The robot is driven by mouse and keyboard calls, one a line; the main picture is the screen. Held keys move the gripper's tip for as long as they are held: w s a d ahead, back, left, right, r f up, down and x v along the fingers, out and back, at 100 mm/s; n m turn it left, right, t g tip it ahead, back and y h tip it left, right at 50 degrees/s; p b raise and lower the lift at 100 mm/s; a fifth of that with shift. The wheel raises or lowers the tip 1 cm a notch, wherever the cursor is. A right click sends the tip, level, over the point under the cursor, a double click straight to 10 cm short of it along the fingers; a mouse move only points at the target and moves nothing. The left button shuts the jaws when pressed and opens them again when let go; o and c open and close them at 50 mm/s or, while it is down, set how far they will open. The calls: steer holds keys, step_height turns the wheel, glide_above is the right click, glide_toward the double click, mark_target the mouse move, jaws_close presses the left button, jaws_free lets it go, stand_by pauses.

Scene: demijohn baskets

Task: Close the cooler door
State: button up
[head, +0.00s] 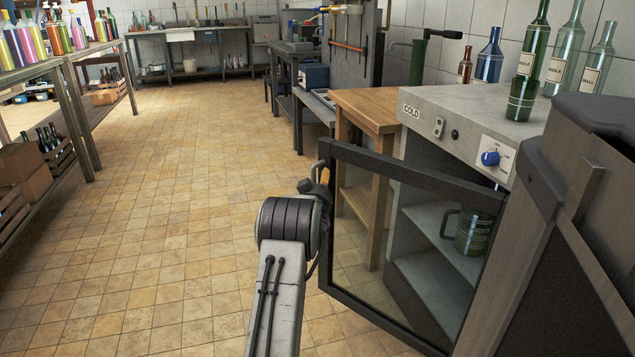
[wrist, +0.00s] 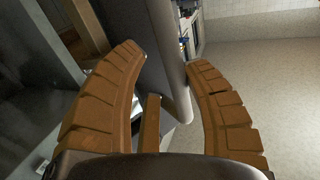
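The cooler (head: 455,110) is a grey cabinet marked COLD, with a blue dial on its front. Its glass door (head: 385,240) has a dark frame and stands open, swung out to the left. A green mug (head: 472,232) is on a shelf inside. My gripper (head: 324,176) is at the door's outer upper-left edge, mostly hidden behind my wrist.
Bottles (head: 525,75) stand on the cooler top. A wooden table (head: 372,108) stands just behind the open door. A dark bulky object (head: 560,230) blocks the near right. Shelves with bottles (head: 70,60) line the left. The tiled floor (head: 170,200) between is clear.

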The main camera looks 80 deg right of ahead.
steer(key=shift+w+a+r, duration=0.1)
steer(key=shift+w+a, duration=0.05)
steer(key=shift+w, duration=0.05)
steer(key=shift+a, duration=0.45)
steer(key=s+a, duration=0.2)
steer(key=a, duration=0.8)
steer(key=shift+a, duration=0.35)
steer(key=shift+c, duration=0.3)
